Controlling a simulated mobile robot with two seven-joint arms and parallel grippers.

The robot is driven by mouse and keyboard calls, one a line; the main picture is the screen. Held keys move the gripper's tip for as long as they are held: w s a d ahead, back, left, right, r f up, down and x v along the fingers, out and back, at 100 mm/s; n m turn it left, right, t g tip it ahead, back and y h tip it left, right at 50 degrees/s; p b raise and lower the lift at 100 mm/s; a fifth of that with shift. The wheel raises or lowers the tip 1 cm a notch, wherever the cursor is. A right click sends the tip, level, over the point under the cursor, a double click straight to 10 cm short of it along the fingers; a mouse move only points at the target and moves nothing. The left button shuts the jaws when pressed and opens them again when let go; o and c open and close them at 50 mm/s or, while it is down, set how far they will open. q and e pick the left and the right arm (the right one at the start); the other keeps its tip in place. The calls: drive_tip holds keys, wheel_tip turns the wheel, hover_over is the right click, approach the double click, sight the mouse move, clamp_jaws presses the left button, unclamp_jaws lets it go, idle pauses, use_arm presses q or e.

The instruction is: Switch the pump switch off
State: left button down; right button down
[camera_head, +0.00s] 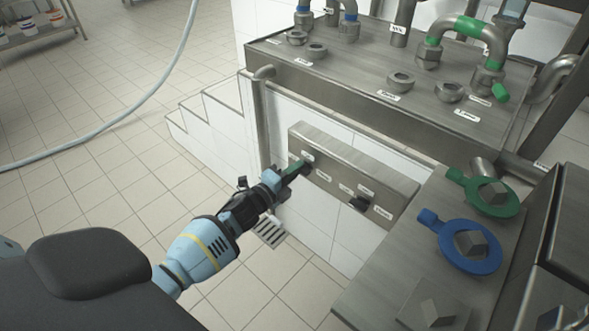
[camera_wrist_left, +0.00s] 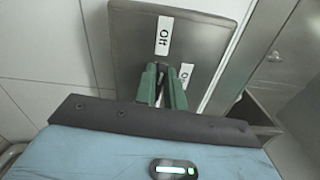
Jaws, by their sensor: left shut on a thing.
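A grey metal switch panel (camera_head: 335,172) is fixed to the white tiled wall under the steel counter. It bears two dark switches and small white labels. My left gripper (camera_head: 299,167) reaches the left switch with its green fingers. In the left wrist view the gripper (camera_wrist_left: 162,88) is shut on this switch, which is mostly hidden between the fingers. The label "Off" (camera_wrist_left: 165,36) stands above the fingers, and the label "On" (camera_wrist_left: 185,75) is right beside them, partly covered. The switch's exact turn is hard to tell. The other black switch (camera_head: 358,204) is free at the right. My right gripper is not in view.
A steel counter (camera_head: 350,75) with pipes and fittings juts out above the panel. Green (camera_head: 490,197) and blue (camera_head: 470,246) valve handles sit on a steel surface at the right. A floor drain (camera_head: 269,232) lies below. The tiled floor at the left is mostly clear.

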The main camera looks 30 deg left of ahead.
use_arm(q)
drive_tip(key=shift+f+n, duration=0.1)
drive_tip(key=shift+n, duration=0.4)
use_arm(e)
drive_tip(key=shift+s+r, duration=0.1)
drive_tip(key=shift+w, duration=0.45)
use_arm(q)
drive_tip(key=c, duration=1.5)
unclamp_jaws()
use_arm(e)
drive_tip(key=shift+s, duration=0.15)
use_arm(q)
drive_tip(key=s, duration=0.2)
drive_tip(key=s+p, duration=0.1)
drive_tip(key=s, duration=0.2)
drive_tip(key=s+a, duration=0.1)
drive_tip(key=s, duration=0.1)
drive_tip(key=shift+s+p, duration=0.4)
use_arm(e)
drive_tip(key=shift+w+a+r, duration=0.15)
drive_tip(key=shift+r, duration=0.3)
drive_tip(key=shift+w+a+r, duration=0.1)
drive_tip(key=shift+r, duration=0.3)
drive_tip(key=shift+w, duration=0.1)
